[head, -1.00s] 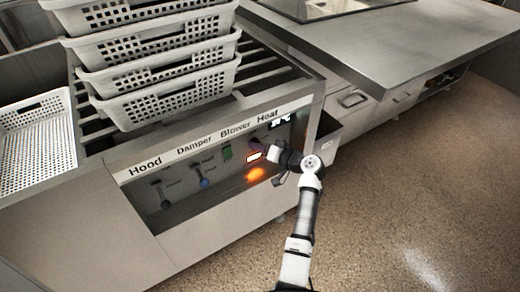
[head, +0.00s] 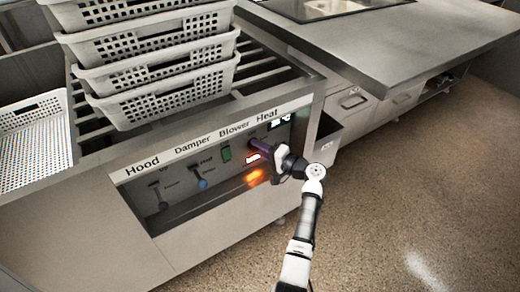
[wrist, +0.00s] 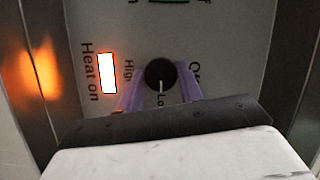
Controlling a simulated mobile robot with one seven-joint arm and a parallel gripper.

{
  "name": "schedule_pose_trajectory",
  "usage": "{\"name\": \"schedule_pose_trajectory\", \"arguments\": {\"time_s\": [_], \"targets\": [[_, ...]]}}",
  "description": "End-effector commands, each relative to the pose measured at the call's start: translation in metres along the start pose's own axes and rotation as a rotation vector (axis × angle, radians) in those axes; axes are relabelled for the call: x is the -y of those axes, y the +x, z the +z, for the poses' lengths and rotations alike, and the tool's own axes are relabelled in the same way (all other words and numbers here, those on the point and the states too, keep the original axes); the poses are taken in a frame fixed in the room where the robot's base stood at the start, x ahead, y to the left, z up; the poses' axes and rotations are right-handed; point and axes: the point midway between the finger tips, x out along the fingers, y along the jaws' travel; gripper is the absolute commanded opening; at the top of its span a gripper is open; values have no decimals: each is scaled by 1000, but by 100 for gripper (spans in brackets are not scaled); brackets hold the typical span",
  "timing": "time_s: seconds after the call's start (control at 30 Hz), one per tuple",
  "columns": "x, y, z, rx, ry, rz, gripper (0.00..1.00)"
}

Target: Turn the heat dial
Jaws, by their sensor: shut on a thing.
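The heat dial (wrist: 160,73) is a round black knob with a white pointer line. In the wrist view the line points down the picture, near the letters "Lo". My gripper (wrist: 161,84) has its two purple fingers on either side of the dial, shut on it. In the head view my gripper (head: 260,146) reaches the panel (head: 185,222) from the right, below the "Heat" label. The dial is mostly hidden there. The "Heat on" lamp (wrist: 108,73) is lit, white with a red edge; it also glows in the head view (head: 252,158).
Left of the lamp are the green blower switch (head: 226,154), the blue-tipped damper lever (head: 203,184) and the hood lever (head: 162,203). Stacked white perforated baskets (head: 165,105) stand above the panel. A steel counter (head: 390,50) is at right, with open floor (head: 420,190) before it.

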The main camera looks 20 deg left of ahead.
Motion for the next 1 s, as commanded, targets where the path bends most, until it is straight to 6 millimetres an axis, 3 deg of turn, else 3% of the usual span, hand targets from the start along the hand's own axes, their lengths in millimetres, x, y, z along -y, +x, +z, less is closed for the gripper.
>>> {"name": "schedule_pose_trajectory", "arguments": {"time_s": [0.4,0.43,0.6,0.87,1.0], "targets": [[0,0,0,-1,6,-3,14],[0,0,0,-1,6,-3,38],[0,0,0,-1,6,-3,58],[0,0,0,-1,6,-2,58],[-1,-10,-1,-4,6,-2,58]]}}
